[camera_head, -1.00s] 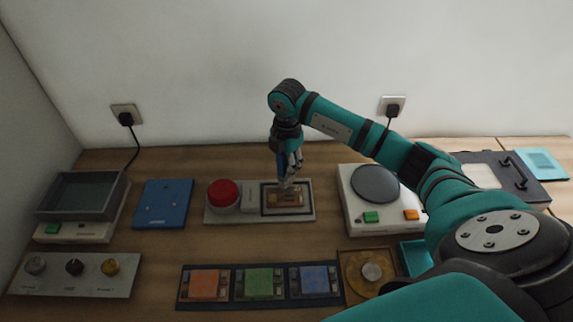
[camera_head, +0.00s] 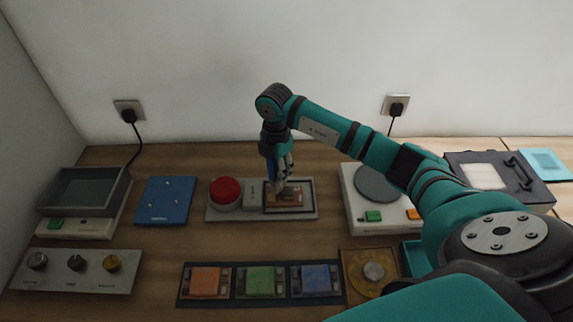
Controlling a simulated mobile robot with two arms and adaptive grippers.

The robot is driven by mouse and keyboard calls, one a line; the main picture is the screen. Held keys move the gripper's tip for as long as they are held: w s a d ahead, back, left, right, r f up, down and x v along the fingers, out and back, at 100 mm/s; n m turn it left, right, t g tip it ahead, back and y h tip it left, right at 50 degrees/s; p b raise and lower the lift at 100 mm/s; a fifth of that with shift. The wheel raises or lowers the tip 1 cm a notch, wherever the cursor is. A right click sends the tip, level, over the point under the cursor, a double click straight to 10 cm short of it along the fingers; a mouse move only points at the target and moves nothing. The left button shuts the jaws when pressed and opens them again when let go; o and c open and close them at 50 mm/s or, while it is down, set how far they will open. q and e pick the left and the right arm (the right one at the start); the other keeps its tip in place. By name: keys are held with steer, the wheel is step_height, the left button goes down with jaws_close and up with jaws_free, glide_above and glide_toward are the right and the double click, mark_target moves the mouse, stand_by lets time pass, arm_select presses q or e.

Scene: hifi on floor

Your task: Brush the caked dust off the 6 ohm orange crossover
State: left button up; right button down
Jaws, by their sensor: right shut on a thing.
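An orange crossover board (camera_head: 206,283) lies at the left end of a dark three-slot tray (camera_head: 237,299), beside a green and a blue board. Another board (camera_head: 291,201), brownish orange, sits in the framed recess of a grey fixture (camera_head: 240,214) with a red dome button. My right gripper (camera_head: 280,178) points down over this recess, shut on a slim tool with a blue part, apparently a brush. The tool's tip is at the left part of the board; whether it touches is too small to tell. Labels are unreadable. My left gripper is not in view.
A turntable-like unit (camera_head: 348,203) with green and orange buttons stands right of the fixture. A blue plate (camera_head: 167,200) and a grey bin (camera_head: 85,192) are at left. A panel with three knobs (camera_head: 75,270) is front left. A disc on a brown square (camera_head: 372,272) lies front right.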

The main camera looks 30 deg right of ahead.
steer(key=shift+w+a+r, duration=0.1)
steer(key=shift+w+a, duration=0.05)
steer(key=shift+w, duration=0.45)
steer(key=shift+w+a+r, duration=0.15)
steer(key=shift+w+a, duration=0.1)
steer(key=shift+a, duration=0.25)
steer(key=shift+w+a+r, duration=0.15)
steer(key=shift+w+a, duration=0.1)
steer(key=shift+a, duration=0.25)
steer(key=shift+s+d+r+p, duration=0.15)
steer(key=shift+s+d+p, duration=0.15)
steer(key=shift+d, duration=0.25)
steer(key=shift+s+d+r+p, duration=0.15)
steer(key=shift+s+d, duration=0.1)
steer(key=shift+d, duration=0.25)
steer(key=s+d, duration=0.2)
steer(key=d, duration=0.1)
steer(key=shift+d+p, duration=0.2)
steer(key=shift+p, duration=0.2)
steer(key=shift+r, duration=0.1)
steer(key=shift+r+p, duration=2.1)
steer(key=shift+r, duration=0.85)
